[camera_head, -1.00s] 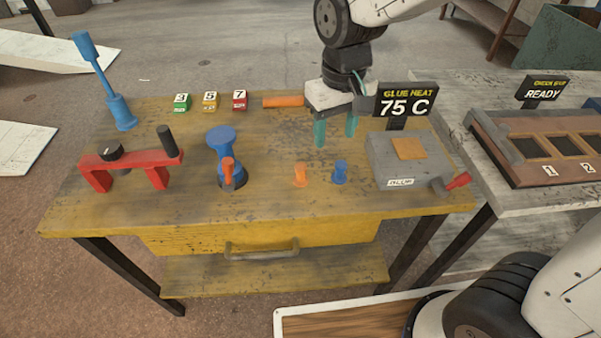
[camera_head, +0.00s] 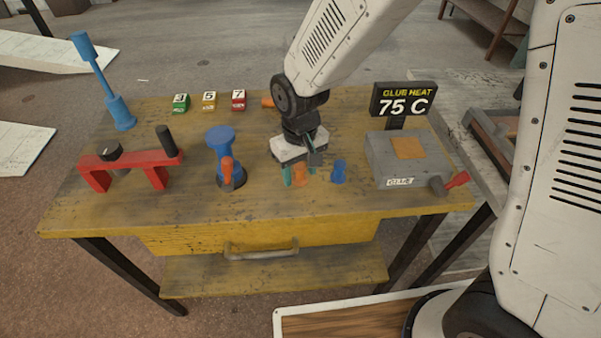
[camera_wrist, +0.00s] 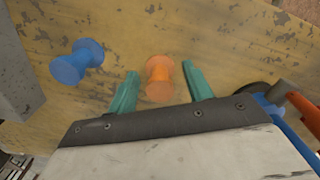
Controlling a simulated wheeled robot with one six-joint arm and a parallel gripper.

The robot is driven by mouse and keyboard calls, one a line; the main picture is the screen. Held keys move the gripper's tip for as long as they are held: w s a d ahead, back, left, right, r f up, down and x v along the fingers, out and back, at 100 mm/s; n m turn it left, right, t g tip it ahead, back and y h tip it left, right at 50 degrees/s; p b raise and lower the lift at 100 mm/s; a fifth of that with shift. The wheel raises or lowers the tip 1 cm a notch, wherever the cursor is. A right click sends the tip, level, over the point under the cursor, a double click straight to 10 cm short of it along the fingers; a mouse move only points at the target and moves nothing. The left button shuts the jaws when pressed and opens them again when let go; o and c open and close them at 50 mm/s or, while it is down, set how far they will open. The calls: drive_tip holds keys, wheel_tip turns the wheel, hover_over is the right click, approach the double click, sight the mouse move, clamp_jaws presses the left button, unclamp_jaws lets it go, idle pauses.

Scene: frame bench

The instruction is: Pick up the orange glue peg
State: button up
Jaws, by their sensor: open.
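The orange glue peg (camera_head: 300,176) stands on the yellow bench, partly hidden behind my gripper in the head view. My gripper (camera_head: 299,176) is open and empty, low over the bench, pointing down around the peg. In the wrist view the fingers (camera_wrist: 160,76) show gaps on both sides of the peg, and neither touches it.
A blue peg (camera_head: 339,172) stands close to the right of my gripper. A grey glue box (camera_head: 383,160) is farther right. A blue stand with an orange part (camera_head: 222,150) is to the left, then a red frame (camera_head: 125,165). Numbered blocks (camera_head: 209,101) sit at the back.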

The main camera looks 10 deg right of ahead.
drive_tip(key=c, duration=1.1)
drive_tip(key=shift+o, duration=0.2)
drive_tip(key=shift+r, duration=0.1)
